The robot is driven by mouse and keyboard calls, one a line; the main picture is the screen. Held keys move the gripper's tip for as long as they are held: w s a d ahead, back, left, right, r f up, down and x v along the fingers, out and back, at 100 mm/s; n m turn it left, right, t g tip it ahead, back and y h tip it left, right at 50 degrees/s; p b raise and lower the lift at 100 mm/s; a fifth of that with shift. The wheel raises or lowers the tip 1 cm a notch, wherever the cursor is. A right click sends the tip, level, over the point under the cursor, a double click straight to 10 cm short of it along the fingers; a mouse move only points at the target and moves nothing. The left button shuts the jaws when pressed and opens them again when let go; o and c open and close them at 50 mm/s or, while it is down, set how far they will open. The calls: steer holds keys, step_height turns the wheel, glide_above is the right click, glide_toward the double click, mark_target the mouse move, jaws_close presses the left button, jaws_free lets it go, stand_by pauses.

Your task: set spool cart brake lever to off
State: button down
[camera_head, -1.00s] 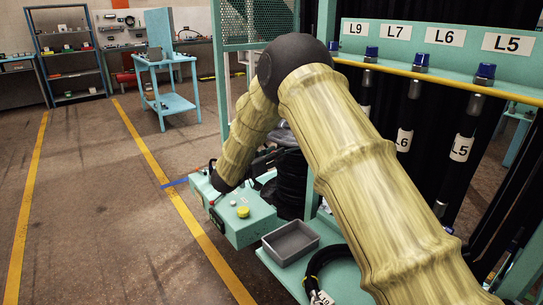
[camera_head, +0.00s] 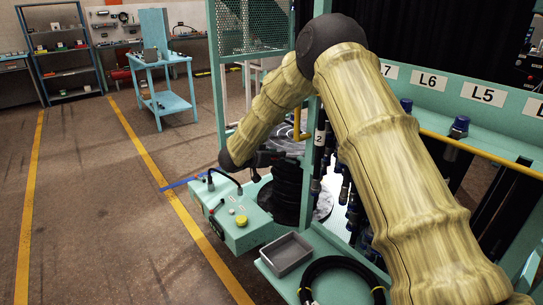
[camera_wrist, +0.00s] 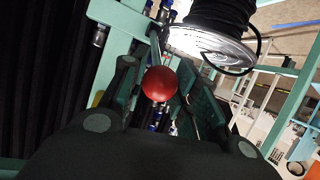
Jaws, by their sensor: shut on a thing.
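A red ball knob (camera_wrist: 160,83), which looks like the end of the brake lever, sits between the fingers of my gripper (camera_wrist: 162,92) in the wrist view. My gripper is shut on it; the exact contact is hard to see. The lever's shaft and its setting are mostly hidden behind the knob. The spool with black hose (camera_wrist: 222,18) and its shiny round flange (camera_wrist: 210,46) is just beyond. In the head view my gripper (camera_head: 272,158) is small and dark, beside the black coiled hose (camera_head: 288,185), and the knob cannot be made out.
A teal control box (camera_head: 238,236) with a yellow button stands left of the spool. A grey bin (camera_head: 286,254) and a looped black hose (camera_head: 345,262) lie on a teal shelf in front. A labelled rack (camera_head: 455,95) stands at right. The floor at left is clear.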

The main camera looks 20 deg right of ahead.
steer(key=d+r+p, duration=0.2)
steer(key=r+p, duration=0.1)
steer(key=shift+w+d+r, duration=0.2)
steer(key=shift+w+r, duration=0.1)
steer(key=shift+w, duration=0.1)
steer(key=shift+w+d+r+p, duration=0.2)
steer(key=shift+d+r+p, duration=0.15)
steer(key=shift+d+p, duration=0.25)
steer(key=shift+w+d+r+p, duration=0.15)
steer(key=shift+d+r+p, duration=0.2)
steer(key=shift+d+p, duration=0.2)
steer(key=shift+r, duration=0.1)
steer(key=c, duration=1.1)
jaws_free()
steer(key=shift+d, duration=0.1)
steer(key=shift+f, duration=0.25)
steer(key=shift+s+f, duration=0.1)
steer(key=shift+a, duration=0.25)
steer(key=shift+v, duration=4)
